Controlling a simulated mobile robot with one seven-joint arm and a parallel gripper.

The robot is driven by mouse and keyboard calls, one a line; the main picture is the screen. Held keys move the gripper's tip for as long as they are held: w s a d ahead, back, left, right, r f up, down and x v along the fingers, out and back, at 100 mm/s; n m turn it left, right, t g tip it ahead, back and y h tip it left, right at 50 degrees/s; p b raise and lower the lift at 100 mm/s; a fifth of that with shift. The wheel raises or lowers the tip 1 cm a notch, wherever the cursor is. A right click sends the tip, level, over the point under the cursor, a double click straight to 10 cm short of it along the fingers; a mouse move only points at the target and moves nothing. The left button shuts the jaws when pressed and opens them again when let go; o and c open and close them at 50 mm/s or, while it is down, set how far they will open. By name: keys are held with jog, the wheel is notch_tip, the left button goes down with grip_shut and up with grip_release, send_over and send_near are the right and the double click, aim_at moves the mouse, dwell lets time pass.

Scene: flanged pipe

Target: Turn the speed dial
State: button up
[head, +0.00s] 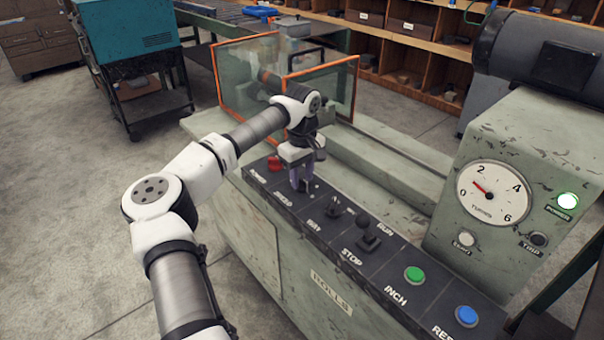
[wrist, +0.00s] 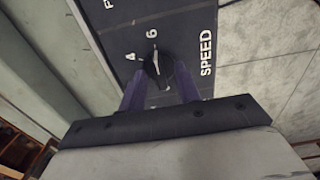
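The speed dial is a dark round knob (wrist: 158,72) with a white pointer mark, beside the word SPEED on the black panel in the wrist view. The numbers 4 and 6 show above it, and its mark points up near the 6. My gripper (wrist: 161,75) reaches down over the dial, with one purple finger on each side of it. Whether the fingertips press on the knob is unclear. In the head view my gripper (head: 303,186) is low over the far part of the sloping control panel (head: 395,270), and hides the dial there.
A red button (head: 274,163) is just left of my gripper. A small toggle (head: 334,207), a black lever (head: 367,233), a green button (head: 414,273) and a blue button (head: 466,316) follow nearer. An orange-framed guard (head: 318,72) stands behind.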

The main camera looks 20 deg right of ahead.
grip_shut()
